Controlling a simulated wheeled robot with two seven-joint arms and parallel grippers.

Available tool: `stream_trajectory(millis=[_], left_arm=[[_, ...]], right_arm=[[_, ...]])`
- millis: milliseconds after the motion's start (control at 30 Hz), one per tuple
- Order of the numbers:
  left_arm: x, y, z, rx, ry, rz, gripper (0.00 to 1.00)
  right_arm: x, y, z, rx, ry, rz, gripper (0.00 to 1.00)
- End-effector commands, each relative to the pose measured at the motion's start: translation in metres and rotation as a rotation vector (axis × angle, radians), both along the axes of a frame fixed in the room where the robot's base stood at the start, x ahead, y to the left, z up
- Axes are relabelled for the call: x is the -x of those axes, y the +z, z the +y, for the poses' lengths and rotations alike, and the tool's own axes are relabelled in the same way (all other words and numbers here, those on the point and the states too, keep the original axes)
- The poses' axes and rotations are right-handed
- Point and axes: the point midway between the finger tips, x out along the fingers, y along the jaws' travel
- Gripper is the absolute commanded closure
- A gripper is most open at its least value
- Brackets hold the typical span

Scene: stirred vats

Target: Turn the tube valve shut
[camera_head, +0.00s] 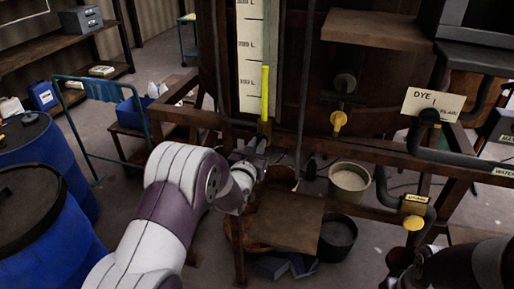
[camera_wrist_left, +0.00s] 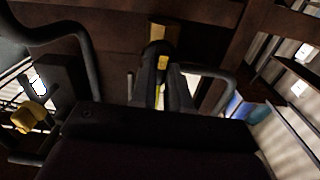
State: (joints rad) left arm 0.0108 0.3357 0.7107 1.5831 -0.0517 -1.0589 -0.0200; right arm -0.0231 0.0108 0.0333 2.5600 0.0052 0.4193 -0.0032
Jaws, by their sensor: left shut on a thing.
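A bright yellow sight tube (camera_head: 265,94) stands upright beside the white litre scale on the vat. My left gripper (camera_head: 261,146) is at the tube's lower end, where the tube valve sits. In the left wrist view, my left gripper (camera_wrist_left: 161,88) has its dark fingers close together on the tube valve (camera_wrist_left: 157,51), a dark fitting with a bit of yellow showing. The fingers hide most of the valve, so its handle angle cannot be told. My right arm is at the lower right of the head view; its gripper (camera_head: 398,268) is dark and its jaws are unclear.
The brown vat (camera_head: 305,75) stands behind a rusty frame (camera_head: 365,148). A yellow-tipped tap (camera_head: 338,121) is right of the tube. A pale-filled bucket (camera_head: 349,184) and a brown stool (camera_head: 287,222) stand below. A DYE sign (camera_head: 432,103) and pipes are at right, blue drums (camera_head: 42,215) at left.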

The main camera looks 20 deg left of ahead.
Motion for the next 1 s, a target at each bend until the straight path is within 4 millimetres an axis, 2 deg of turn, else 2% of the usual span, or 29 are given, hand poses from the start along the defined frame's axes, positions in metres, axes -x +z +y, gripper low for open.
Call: stream_trajectory(millis=[267,1000], left_arm=[[0.000,-0.006,-0.001,-0.180,0.000,-0.008,1.00],[0.000,-0.009,-0.004,-0.881,0.000,-0.031,1.00]], right_arm=[[0.000,-0.030,0.000,0.000,0.000,0.000,1.00],[0.000,-0.119,0.000,0.000,0.000,0.000,1.00]])
